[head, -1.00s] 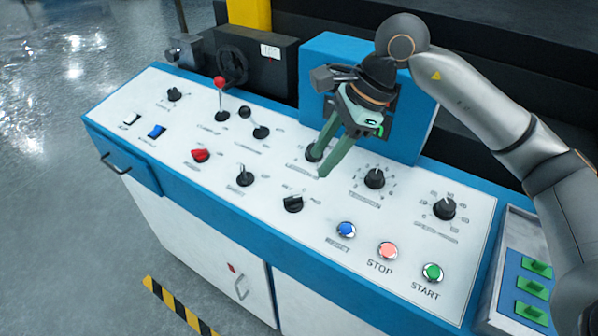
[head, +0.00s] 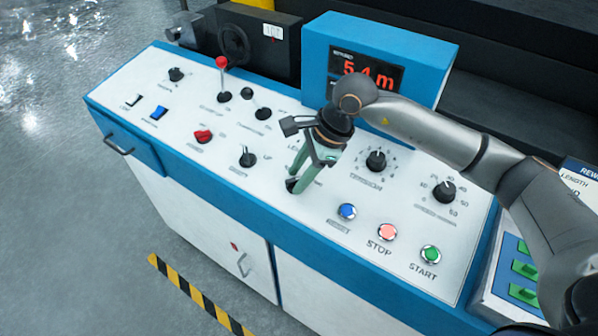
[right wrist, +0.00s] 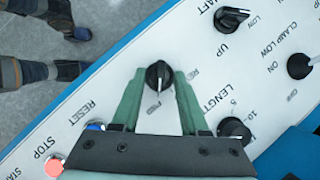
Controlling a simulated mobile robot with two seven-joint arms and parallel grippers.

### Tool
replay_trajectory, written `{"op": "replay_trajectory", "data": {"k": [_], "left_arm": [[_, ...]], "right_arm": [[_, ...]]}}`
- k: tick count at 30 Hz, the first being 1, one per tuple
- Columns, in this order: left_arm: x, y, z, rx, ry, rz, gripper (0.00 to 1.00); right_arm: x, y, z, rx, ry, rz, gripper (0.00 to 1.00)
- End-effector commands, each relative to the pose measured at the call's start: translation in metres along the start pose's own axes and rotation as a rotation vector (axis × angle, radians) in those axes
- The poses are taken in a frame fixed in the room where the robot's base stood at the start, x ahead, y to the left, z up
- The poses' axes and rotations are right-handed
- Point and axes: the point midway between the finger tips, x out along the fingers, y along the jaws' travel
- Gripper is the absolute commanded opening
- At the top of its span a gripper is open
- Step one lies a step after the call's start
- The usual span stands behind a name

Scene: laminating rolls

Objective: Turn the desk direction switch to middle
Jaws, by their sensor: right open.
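The direction switch is a black rotary knob (head: 291,186) on the white desk panel, partly hidden by my fingers in the head view. In the right wrist view the black knob (right wrist: 158,75) shows from above, with small lettering beside and below it. A pale mark on it seems to point toward the lower lettering, but I cannot read the position surely. My right gripper (head: 298,183) is open, with its green fingers on either side of the knob; contact cannot be told. It also shows in the right wrist view (right wrist: 158,84). My left gripper is not in view.
Close by are the LENGTH knob (right wrist: 233,130), shaft knob (head: 248,157), tension knob (head: 376,160) and blue reset button (head: 347,211). The red STOP (head: 387,231) and green START (head: 430,254) buttons lie to the right. A blue display box (head: 425,55) reading 5.4 m stands behind.

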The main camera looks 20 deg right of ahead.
Motion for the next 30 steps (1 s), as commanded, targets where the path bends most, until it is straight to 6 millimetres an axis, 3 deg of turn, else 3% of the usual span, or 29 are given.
{"op": "replay_trajectory", "data": {"k": [8,20,30], "left_arm": [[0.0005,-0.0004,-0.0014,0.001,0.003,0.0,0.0],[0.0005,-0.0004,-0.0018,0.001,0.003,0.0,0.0],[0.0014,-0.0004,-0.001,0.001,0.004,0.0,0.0]], "right_arm": [[0.0017,0.0001,-0.0001,0.0,0.0,0.0,0.44],[0.0011,-0.0001,-0.0001,0.0,0.0,0.0,0.0],[0.0012,-0.0005,-0.0003,-0.007,0.0,0.003,0.0]]}}
